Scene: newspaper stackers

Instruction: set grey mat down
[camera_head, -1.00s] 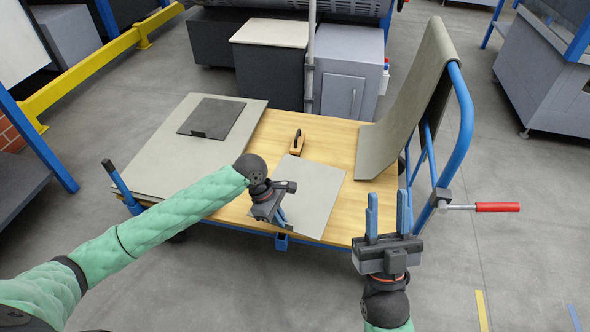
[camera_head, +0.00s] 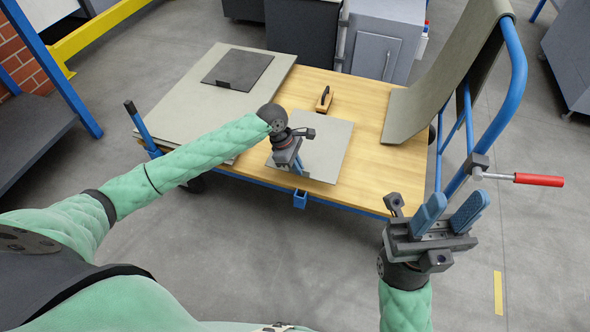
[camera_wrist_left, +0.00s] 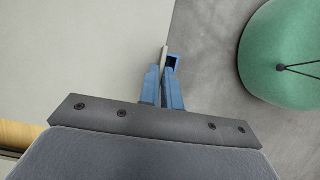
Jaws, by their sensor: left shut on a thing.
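The grey mat (camera_head: 328,145) is a thin light-grey square near the front edge of the cart's wooden deck. My left gripper (camera_head: 297,168) is shut on its near left edge. The mat looks flat and low over the deck; I cannot tell whether all of it touches the wood. In the left wrist view the mat (camera_wrist_left: 85,60) fills the left side, with its edge between the blue fingers (camera_wrist_left: 165,82). My right gripper (camera_head: 452,212) is open and empty, in front of the cart's right end.
The cart deck (camera_head: 375,160) also carries large grey boards (camera_head: 190,107) with a dark mat (camera_head: 238,68) on top, a wooden-handled tool (camera_head: 324,98), and a curved grey sheet (camera_head: 440,85) against the blue handle (camera_head: 519,75). A red-gripped crank (camera_head: 538,180) sticks out right.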

